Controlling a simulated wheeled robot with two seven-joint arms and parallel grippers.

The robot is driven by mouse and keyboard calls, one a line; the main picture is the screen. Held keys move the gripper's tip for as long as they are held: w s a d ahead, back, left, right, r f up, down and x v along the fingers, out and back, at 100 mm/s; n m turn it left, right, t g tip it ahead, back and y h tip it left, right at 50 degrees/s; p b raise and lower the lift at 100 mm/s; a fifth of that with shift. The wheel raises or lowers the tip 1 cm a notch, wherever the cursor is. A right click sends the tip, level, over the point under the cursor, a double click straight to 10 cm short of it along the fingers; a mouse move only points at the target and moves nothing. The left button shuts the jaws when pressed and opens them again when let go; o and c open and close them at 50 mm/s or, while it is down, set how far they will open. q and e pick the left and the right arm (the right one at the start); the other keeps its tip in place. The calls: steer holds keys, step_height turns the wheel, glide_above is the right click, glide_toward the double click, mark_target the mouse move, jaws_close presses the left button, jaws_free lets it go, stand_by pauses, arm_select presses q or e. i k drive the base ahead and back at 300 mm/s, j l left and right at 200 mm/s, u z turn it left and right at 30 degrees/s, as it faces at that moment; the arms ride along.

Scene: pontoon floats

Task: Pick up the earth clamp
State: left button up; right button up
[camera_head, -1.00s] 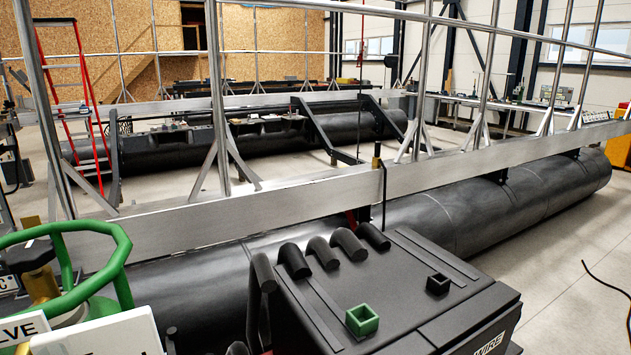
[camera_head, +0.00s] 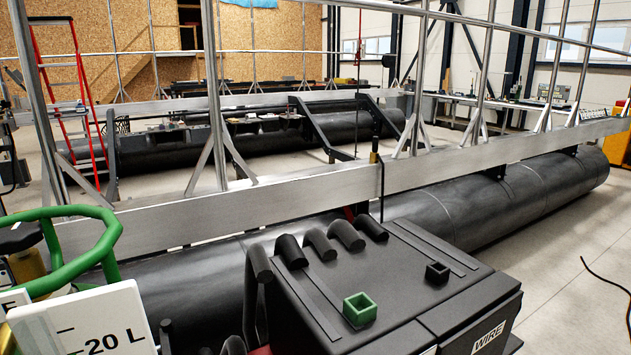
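I cannot pick out the earth clamp for certain. A dark upright clamp-like piece (camera_head: 381,190) with a brass-coloured top (camera_head: 374,157) sits over the near silver beam, above the near black float; I cannot tell whether it is the earth clamp. Neither of my grippers shows in the head view.
A black machine (camera_head: 395,265) marked WIRE stands close in front, with a green square holder (camera_head: 360,309) and a black one (camera_head: 437,273) on top. A green guard ring (camera_head: 107,232) and white 20 L sign (camera_head: 85,335) stand at left. Floor at right (camera_head: 560,270) is mostly clear.

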mark_target(376, 139)
steer(key=l, duration=0.4)
steer(key=i+l, duration=0.1)
steer(key=l, duration=0.35)
steer(key=i+l, duration=0.1)
steer(key=l, duration=0.4)
steer(key=i+l, duration=0.1)
steer(key=l, duration=0.8)
steer(key=i+l, duration=0.15)
steer(key=l, duration=0.3)
steer(key=i+l, duration=0.1)
steer(key=l, duration=0.4)
steer(key=i+l, duration=0.1)
steer(key=l, duration=0.35)
steer(key=i+l+z, duration=0.1)
steer(key=i+l, duration=1.4)
steer(key=i, duration=0.1)
